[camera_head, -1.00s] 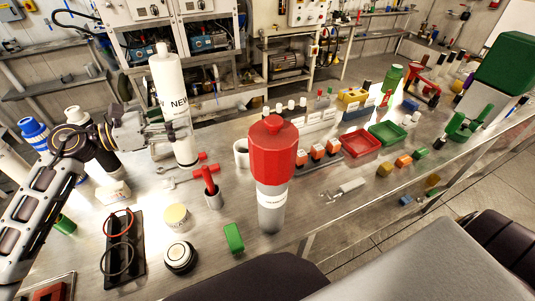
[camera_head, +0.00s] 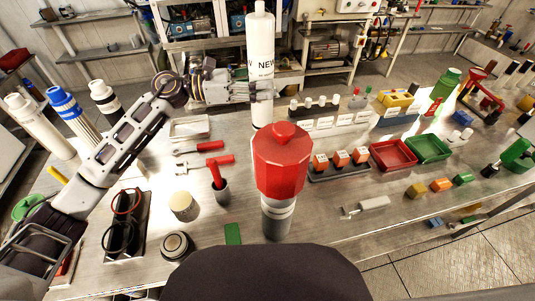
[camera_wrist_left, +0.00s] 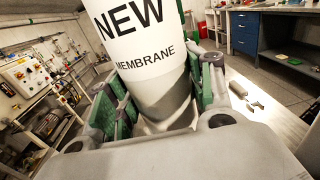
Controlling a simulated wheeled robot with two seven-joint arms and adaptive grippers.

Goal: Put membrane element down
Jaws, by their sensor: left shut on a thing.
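The membrane element (camera_head: 262,70) is a tall white cylinder marked NEW, standing upright at the back of the workbench (camera_head: 330,220). My left gripper (camera_head: 262,92) is shut around its lower half. In the left wrist view the membrane element (camera_wrist_left: 150,60) fills the space between the green-padded fingers (camera_wrist_left: 160,100), with NEW MEMBRANE readable. Its lower end is close to the bench top; I cannot tell whether it touches. My right gripper is not in view.
A red-capped housing (camera_head: 280,165) stands upright in front of the membrane element. Orange blocks (camera_head: 340,158), a red tray (camera_head: 393,155) and a green tray (camera_head: 428,149) are to the right. A red-handled tool in a cup (camera_head: 220,188) and several white cylinders (camera_head: 38,122) are left.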

